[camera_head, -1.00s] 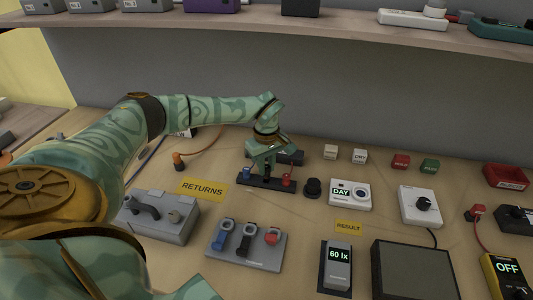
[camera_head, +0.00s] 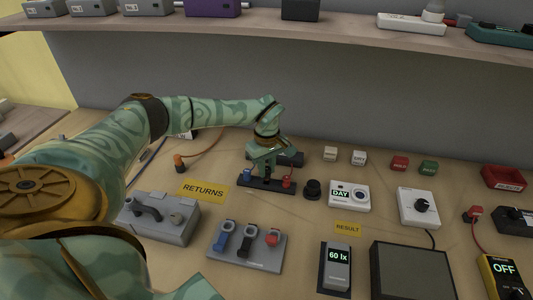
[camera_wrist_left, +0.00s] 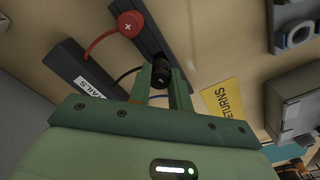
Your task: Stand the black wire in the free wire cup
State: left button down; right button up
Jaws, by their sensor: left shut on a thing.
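My left gripper (camera_head: 266,172) points down over the dark wire-cup bar (camera_head: 258,184) at the back middle of the table. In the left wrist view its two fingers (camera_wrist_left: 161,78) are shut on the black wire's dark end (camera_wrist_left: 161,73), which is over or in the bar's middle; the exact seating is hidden. A blue wire end (camera_head: 247,173) stands at the bar's left end. A red wire end (camera_head: 287,181) stands at its right end and shows with a plus mark in the left wrist view (camera_wrist_left: 130,24). My right gripper is out of view.
Behind the bar lies a dark labelled box (camera_head: 291,158). A round black knob (camera_head: 313,188) and a white DAY meter (camera_head: 349,195) stand to the right. A RETURNS label (camera_head: 203,189) lies to the left.

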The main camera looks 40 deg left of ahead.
aim_at(267, 169)
pick_arm(q)
jog(key=shift+f+b, duration=0.65)
jog(key=shift+f, duration=0.65)
jog(key=c, duration=1.2)
grip_release()
jog(key=shift+r, duration=0.1)
notch_tip(267, 169, up, 16)
jog(key=p, duration=0.3)
